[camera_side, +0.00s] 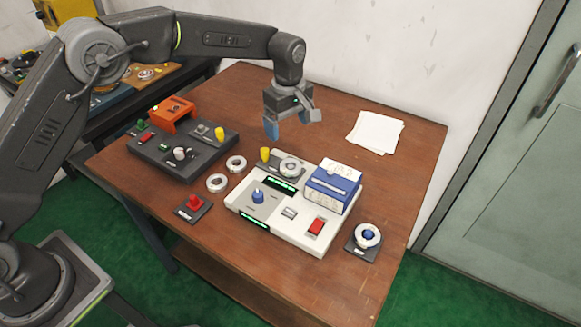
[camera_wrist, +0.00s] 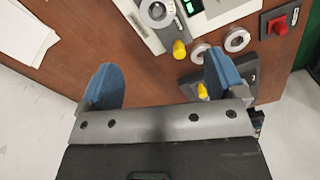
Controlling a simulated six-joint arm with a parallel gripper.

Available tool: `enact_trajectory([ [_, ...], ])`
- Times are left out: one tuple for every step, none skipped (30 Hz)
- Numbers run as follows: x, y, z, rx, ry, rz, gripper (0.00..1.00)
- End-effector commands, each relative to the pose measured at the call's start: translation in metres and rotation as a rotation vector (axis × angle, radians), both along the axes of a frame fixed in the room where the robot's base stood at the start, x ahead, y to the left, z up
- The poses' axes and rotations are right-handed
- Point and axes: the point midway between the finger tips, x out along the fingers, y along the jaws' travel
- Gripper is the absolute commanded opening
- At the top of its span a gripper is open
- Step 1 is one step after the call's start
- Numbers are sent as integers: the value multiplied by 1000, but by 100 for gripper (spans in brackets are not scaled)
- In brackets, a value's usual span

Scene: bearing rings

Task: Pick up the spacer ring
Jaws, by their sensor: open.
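Several pale rings are in view, and I cannot tell which is the spacer ring. Two lie flat on the wooden table: one (camera_side: 217,177) near the red button and one (camera_side: 245,163) beside the dark panel. They also show in the wrist view, the first (camera_wrist: 230,45) and the second (camera_wrist: 194,57). A third ring (camera_side: 283,171) sits on the light control box, and a fourth (camera_side: 359,242) is around a blue-topped post on a dark base. My gripper (camera_side: 288,123) is open and empty, above the table behind the control box; its blue fingers (camera_wrist: 160,75) are spread wide.
The light control box (camera_side: 275,228) carries a blue block (camera_side: 331,190) and knobs. A dark panel (camera_side: 205,165) with an orange bracket (camera_side: 172,112) stands left. A red button (camera_side: 194,203) is at the front. White paper (camera_side: 376,132) lies at the back right. The back-middle table is clear.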

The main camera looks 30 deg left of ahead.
Motion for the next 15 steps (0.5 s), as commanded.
enact_trajectory([
  [-1, 0, -9, 1, 3, 0, 89],
  [-1, 0, -15, 1, 4, 0, 89],
  [-1, 0, -23, 1, 4, -1, 89],
  [-1, 0, -30, 1, 6, -1, 89],
  [-1, 0, -36, 1, 5, -1, 89],
  [-1, 0, -43, 0, 4, -1, 89],
  [-1, 0, -49, 1, 4, -2, 89],
  [-1, 0, -54, 1, 3, -2, 89],
  [-1, 0, -59, 1, 3, -2, 89],
  [-1, 0, -63, 1, 2, -2, 89],
  [-1, 0, -67, 0, 1, -2, 89],
  [-1, 0, -70, 1, 2, -2, 89],
  [-1, 0, -72, 1, 2, -2, 89],
  [-1, 0, -74, 0, 1, -2, 89],
  [-1, 0, -75, 0, 0, -2, 89],
])
